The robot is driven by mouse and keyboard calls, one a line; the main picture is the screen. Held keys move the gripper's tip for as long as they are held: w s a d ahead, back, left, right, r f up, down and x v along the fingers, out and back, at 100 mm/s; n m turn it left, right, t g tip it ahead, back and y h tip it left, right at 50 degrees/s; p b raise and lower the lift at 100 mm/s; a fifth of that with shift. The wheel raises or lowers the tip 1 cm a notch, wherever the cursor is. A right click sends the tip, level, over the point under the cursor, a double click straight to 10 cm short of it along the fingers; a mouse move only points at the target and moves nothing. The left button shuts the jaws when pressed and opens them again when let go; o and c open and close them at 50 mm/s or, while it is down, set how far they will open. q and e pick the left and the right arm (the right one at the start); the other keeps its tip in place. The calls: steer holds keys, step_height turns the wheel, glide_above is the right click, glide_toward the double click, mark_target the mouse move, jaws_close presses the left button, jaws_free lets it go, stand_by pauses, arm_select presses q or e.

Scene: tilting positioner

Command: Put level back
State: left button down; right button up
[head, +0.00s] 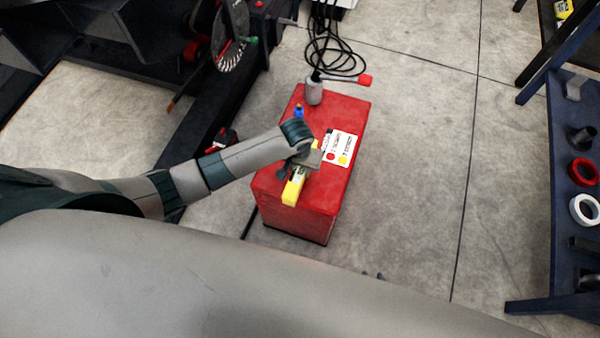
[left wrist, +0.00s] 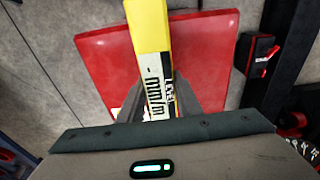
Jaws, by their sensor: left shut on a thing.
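The level is a yellow bar (head: 290,194) with a dark and white printed label, over the red cabinet top (head: 335,110). My left gripper (head: 299,167) is shut on the level near its middle, with the arm coming in from the left. In the left wrist view the level (left wrist: 148,25) runs up between the two fingers of my left gripper (left wrist: 157,100), with the red cabinet top (left wrist: 205,50) below it. I cannot tell whether the level touches the top. My right gripper is not in view.
A white card (head: 340,147) with red and yellow dots, a small blue item (head: 299,111) and a grey cylinder with a red-tipped handle (head: 314,92) are on the cabinet. Black cables (head: 335,55) lie behind. A dark rack with rings (head: 583,172) stands right; floor between is clear.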

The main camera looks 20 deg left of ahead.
mark_target(300, 174)
arm_select(q)
steer(key=shift+f, duration=1.7)
steer(key=shift+f, duration=0.15)
steer(key=c, duration=1.3)
jaws_free()
steer(key=r, duration=0.4)
steer(key=s+r, duration=0.1)
steer(key=r, duration=0.3)
steer(key=r+p, duration=0.1)
steer(key=r, duration=0.3)
steer(key=shift+s+r, duration=0.15)
steer(key=shift+s, duration=0.1)
